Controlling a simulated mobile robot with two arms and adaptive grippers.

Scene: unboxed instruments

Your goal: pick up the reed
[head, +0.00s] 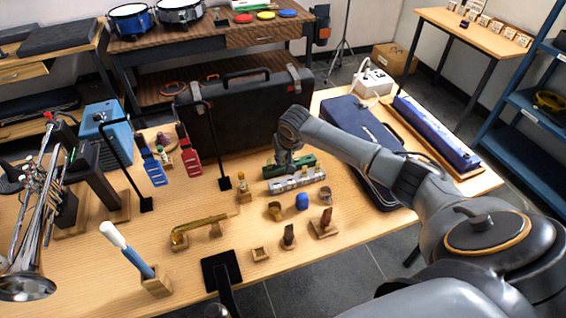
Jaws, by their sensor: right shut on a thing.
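My right gripper (284,164) points down at the middle of the wooden table, beside a green block-like instrument (302,165) and just behind a silver one (298,180). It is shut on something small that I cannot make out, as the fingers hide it. I cannot tell for certain which thing is the reed. A brown upright piece (326,217) and a dark upright piece (289,234) stand in small wooden holders nearer the front edge. A small square wooden holder (261,254) beside them looks empty. My left gripper is not in view.
A black case (235,112) stands behind my right gripper. A dark blue case (362,140) lies to the right, under my forearm. A black plate (222,271) is at the front edge.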

